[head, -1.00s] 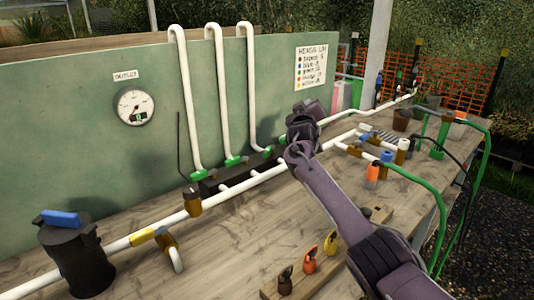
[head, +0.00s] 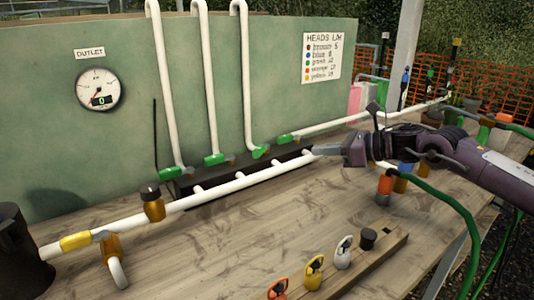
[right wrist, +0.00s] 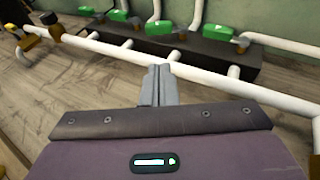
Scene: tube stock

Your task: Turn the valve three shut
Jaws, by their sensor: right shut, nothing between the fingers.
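Several green-handled valves sit in a row on a black manifold (head: 180,190) at the foot of the green panel. Counted from the left, the third green valve (head: 260,152) stands under the third white riser; it also shows in the right wrist view (right wrist: 160,27). The fourth green valve (head: 290,138) is right of it, on a pipe running right. I see no valve numbers. My right gripper (head: 318,150) is shut and empty, pointing left near the manifold's right end. In the right wrist view its fingertips (right wrist: 157,70) appear below the third valve, apart from it. My left gripper is out of view.
A white pipe (head: 230,187) runs along the manifold's front, with a brown fitting (head: 152,203). An outlet gauge (head: 98,90) reads 0. A wooden strip with coloured tags (head: 314,272) lies in front. A green hose (head: 450,205) hangs at right. The middle tabletop is clear.

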